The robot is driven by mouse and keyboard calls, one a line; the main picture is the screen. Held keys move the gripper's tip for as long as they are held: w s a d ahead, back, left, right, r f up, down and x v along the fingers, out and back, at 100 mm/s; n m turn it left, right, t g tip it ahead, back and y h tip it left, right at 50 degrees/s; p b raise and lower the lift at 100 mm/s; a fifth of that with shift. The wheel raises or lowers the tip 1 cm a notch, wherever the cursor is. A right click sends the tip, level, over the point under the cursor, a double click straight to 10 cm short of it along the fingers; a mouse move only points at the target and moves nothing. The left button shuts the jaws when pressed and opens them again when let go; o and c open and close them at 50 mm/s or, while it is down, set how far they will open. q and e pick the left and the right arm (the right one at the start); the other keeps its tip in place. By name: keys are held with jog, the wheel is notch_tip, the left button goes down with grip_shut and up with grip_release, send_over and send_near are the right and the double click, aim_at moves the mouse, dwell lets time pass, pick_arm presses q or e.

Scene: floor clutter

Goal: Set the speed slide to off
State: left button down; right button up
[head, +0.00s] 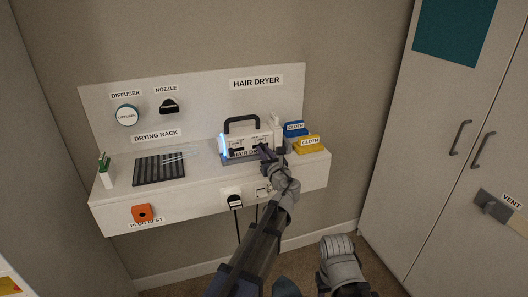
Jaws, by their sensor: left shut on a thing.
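The hair dryer unit (240,131) is a pale box with a dark carry handle on the white shelf, under the HAIR DRYER sign. Its front carries small labels and dark controls, too small to read. My left gripper (266,153) is at the right part of this front, shut on a small part there. That part looks like a slide knob, but the fingers hide it, so its setting cannot be read. Of my right arm, only a grey-white link shows at the bottom; its fingers do not show.
A dark drying rack (160,169) lies left on the shelf. A black plug (235,201) and cord are on the shelf front, beside an orange plug rest (142,213). A cabinet (445,130) stands right.

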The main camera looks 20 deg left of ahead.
pick_arm(q)
jog(key=shift+s+a, duration=0.75)
jog(key=shift+a, duration=0.25)
jog(key=c, duration=0.8)
grip_release()
jog(key=shift+w, duration=0.1)
jog(key=v, duration=0.8)
jog(key=shift+w, duration=0.1)
